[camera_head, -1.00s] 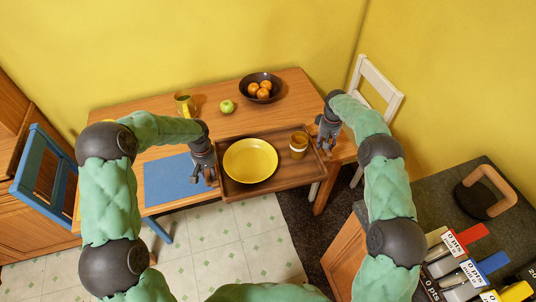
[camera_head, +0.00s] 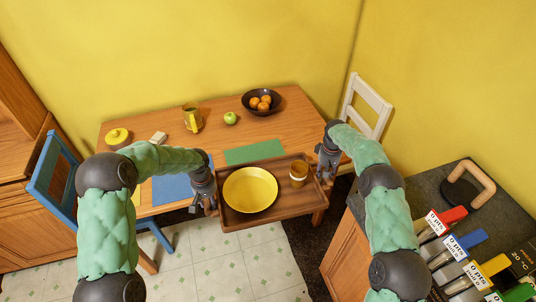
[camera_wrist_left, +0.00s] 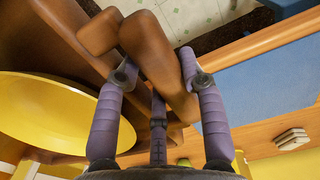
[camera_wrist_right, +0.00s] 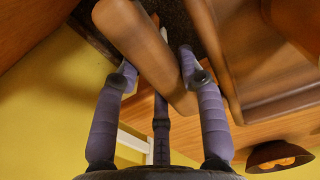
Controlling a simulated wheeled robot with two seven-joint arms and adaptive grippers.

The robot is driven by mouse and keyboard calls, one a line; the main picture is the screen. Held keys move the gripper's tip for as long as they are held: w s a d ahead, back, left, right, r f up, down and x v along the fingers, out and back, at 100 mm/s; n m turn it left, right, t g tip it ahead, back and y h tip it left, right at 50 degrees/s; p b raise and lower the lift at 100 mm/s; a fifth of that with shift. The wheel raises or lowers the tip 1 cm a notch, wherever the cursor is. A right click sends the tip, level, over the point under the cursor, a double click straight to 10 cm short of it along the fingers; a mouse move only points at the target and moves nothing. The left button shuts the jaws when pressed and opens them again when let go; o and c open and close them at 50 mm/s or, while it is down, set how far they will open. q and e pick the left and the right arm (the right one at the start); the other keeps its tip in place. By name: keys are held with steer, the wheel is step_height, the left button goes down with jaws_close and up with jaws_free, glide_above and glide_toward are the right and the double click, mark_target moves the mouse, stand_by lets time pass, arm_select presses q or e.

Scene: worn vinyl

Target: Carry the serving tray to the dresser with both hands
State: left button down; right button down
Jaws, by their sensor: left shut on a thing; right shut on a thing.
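The brown wooden serving tray (camera_head: 292,207) is held roughly level in front of the dining table, its far side close to the table's front edge. My left gripper (camera_head: 209,204) is shut on the tray's left handle, which shows between the fingers in the left wrist view (camera_wrist_left: 158,62). My right gripper (camera_head: 326,177) is shut on the right handle, also seen in the right wrist view (camera_wrist_right: 150,45). A wooden cupboard (camera_head: 28,235), perhaps the dresser, stands at the far left.
Tiled floor (camera_head: 225,262) is open in front.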

arm_select(q)
steer(key=shift+w, duration=0.2)
arm_select(e)
steer(key=shift+w+r, duration=0.1)
steer(key=shift+w, duration=0.1)
